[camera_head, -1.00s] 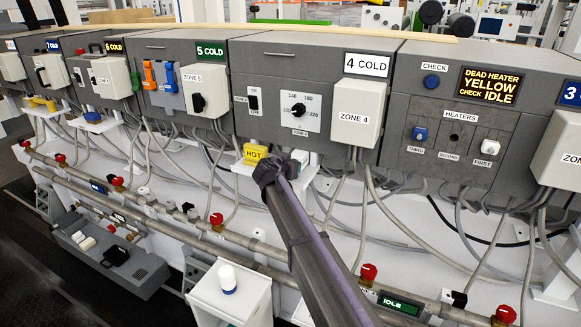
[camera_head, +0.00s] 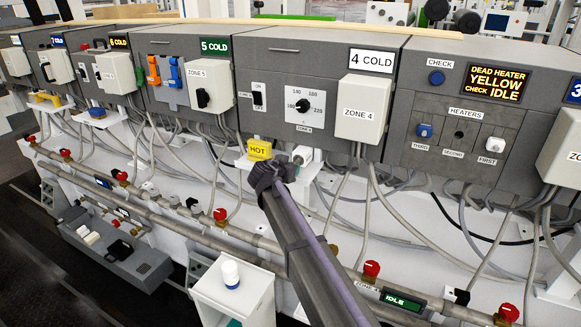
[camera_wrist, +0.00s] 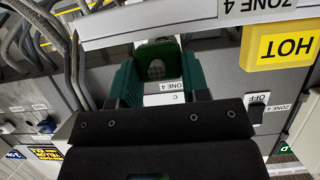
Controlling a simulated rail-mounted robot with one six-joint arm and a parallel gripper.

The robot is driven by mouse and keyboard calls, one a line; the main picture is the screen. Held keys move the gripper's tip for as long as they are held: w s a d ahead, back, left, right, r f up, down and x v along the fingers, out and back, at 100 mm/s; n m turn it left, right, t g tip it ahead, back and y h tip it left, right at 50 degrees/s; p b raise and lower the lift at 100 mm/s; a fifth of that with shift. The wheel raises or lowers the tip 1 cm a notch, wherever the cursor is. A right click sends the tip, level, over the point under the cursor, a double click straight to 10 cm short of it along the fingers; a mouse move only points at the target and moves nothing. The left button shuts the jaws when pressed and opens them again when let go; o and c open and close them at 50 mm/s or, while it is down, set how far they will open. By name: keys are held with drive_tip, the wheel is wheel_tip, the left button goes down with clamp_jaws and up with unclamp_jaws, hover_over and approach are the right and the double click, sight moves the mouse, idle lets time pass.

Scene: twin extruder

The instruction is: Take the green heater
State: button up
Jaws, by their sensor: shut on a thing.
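My gripper (camera_head: 272,175) is below the Zone 4 box, just under the yellow HOT tag (camera_head: 259,149). A white cylinder (camera_head: 302,155) is just right of the tip. I cannot tell whether the heater touches its mount.
The Zone 4 control box (camera_head: 362,109) hangs above. Grey cables and a pipe with red valves (camera_head: 371,268) run below. A white stand (camera_head: 232,292) is in front.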

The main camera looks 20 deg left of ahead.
drive_tip(key=shift+s+a, duration=0.2)
drive_tip(key=shift+s, duration=2.15)
drive_tip(key=shift+s, duration=0.1)
drive_tip(key=s, duration=0.3)
drive_tip(key=shift+s+a, duration=0.15)
drive_tip(key=shift+s, duration=0.25)
wheel_tip(320, 180, up, 3)
drive_tip(key=p, duration=0.3)
